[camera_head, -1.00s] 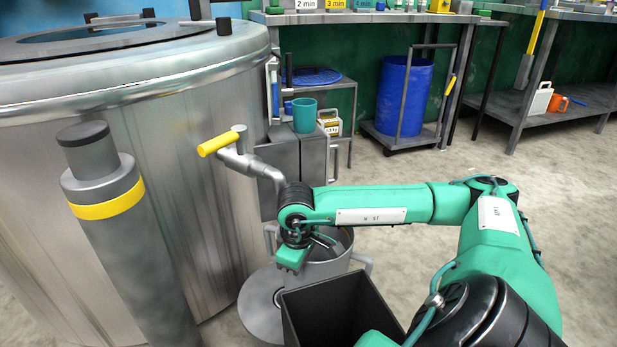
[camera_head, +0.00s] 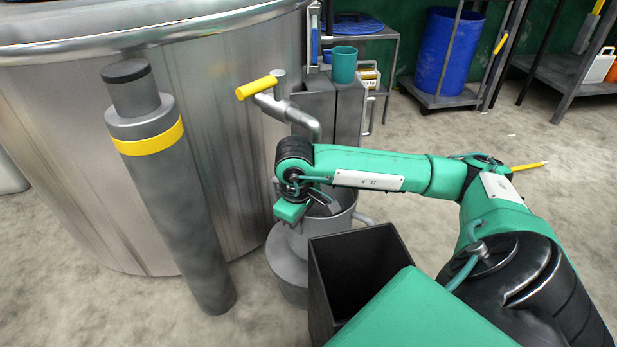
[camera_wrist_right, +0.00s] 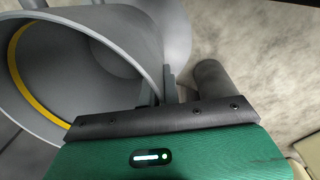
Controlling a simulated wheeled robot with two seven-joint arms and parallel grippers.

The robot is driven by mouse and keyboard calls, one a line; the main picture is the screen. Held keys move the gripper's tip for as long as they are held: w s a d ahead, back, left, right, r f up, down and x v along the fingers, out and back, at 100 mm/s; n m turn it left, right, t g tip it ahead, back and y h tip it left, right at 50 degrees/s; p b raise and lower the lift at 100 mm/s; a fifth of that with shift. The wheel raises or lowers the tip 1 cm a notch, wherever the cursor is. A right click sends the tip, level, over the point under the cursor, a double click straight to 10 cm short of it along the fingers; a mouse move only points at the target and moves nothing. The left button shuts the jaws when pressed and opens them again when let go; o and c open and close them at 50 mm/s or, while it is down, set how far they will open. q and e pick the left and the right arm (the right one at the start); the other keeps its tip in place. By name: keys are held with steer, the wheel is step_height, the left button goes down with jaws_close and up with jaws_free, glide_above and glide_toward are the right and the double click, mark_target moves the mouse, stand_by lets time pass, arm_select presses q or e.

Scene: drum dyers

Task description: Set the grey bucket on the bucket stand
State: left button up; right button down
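The grey bucket (camera_head: 342,222) is below the tap at the big steel drum, with a side handle at its right. In the right wrist view the bucket (camera_wrist_right: 108,28) shows its open mouth and a yellow line inside. My right gripper (camera_head: 312,207) is at its rim; in the wrist view the fingers (camera_wrist_right: 157,88) stand on either side of the bucket wall, close together, shut on it. The round grey bucket stand (camera_head: 287,262) is below and left of the bucket, partly covered by it. Whether they touch is hidden. My left gripper is not in view.
A dark open bin (camera_head: 322,290) stands right in front of the bucket. A grey post with a yellow band (camera_head: 150,139) stands at the left before the drum (camera_head: 225,90). The tap with a yellow handle (camera_head: 257,87) juts out above.

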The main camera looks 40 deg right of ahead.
steer(key=shift+w+a+f+b, duration=0.3)
steer(key=shift+a+f+b, duration=0.2)
steer(key=shift+f+b, duration=0.35)
steer(key=c, duration=1.6)
jaws_free()
steer(key=shift+o, duration=0.2)
